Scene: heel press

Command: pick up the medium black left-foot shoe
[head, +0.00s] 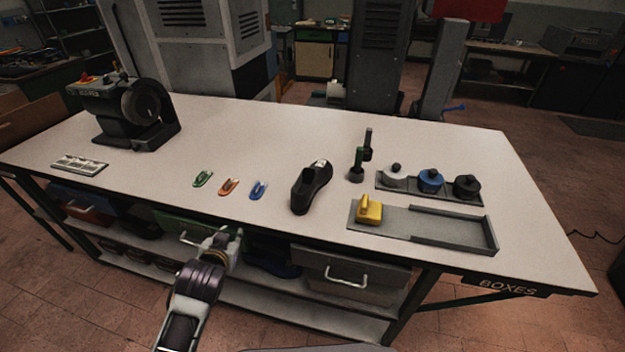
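A black shoe (308,192) sits upright on the light tabletop (270,140), right of the middle. Its toe points to the near side, and a pale patch shows at its far end. I cannot read its size or tell which foot it is for. My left gripper (226,238) is in front of the table's near edge, left of the shoe and nearer to me, apart from it. Whether its fingers are open or shut is too small to tell. My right gripper is not in view.
Green (203,179), orange (228,187) and blue (258,190) horseshoe-shaped pieces lie left of the shoe. A grey tray (455,243) with a yellow block (369,210) lies right. Behind it, a rack (408,188) holds three knobbed pots. A dark machine (130,112) stands far left.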

